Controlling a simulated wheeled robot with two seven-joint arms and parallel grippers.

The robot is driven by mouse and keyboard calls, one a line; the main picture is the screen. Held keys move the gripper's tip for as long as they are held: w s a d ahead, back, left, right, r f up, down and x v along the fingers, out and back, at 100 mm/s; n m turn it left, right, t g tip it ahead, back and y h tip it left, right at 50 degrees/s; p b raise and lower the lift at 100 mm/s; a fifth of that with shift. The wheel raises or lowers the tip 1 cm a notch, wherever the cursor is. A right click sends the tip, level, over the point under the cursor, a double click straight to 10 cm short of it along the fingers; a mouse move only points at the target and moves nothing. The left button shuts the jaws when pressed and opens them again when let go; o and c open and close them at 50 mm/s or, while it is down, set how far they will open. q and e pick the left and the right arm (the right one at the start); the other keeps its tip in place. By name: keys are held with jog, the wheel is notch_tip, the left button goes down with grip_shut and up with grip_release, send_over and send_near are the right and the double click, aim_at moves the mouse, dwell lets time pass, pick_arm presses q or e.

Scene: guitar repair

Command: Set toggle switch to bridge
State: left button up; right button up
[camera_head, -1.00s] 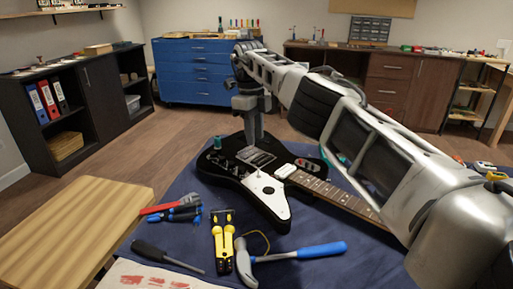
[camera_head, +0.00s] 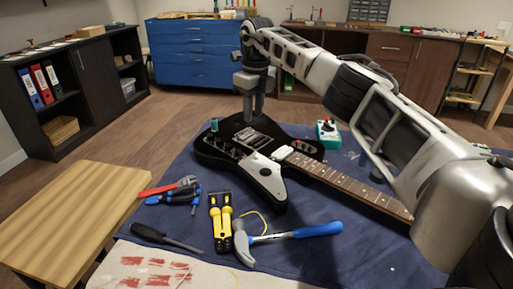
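A black electric guitar (camera_head: 221,147) with a white pickguard (camera_head: 264,178) lies on the blue cloth, its neck (camera_head: 345,180) running to the lower right. The toggle switch is too small to make out clearly. My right gripper (camera_head: 251,117) points down over the far side of the guitar body, near the upper edge. Its fingers look close together, but I cannot tell whether they are shut or touching the guitar. My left gripper is not in view.
On the blue cloth (camera_head: 320,258) lie a blue-handled hammer (camera_head: 305,231), yellow wire strippers (camera_head: 221,220), red-handled pliers (camera_head: 160,189) and a black screwdriver (camera_head: 165,238). A teal box (camera_head: 328,133) stands beyond the neck. A wooden table (camera_head: 75,220) is at left.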

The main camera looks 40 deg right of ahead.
jog(key=s+r+m+t+b, duration=0.2)
jog(key=s+r+m+t, duration=0.15)
jog(key=s, duration=0.45)
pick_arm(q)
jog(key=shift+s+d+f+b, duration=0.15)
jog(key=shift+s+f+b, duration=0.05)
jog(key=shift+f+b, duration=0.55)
pick_arm(e)
send_near(256, 152)
jog(key=shift+n, duration=0.25)
jog(key=x, duration=0.8)
jog(key=shift+w+f, duration=0.1)
jog(key=shift+f, duration=0.25)
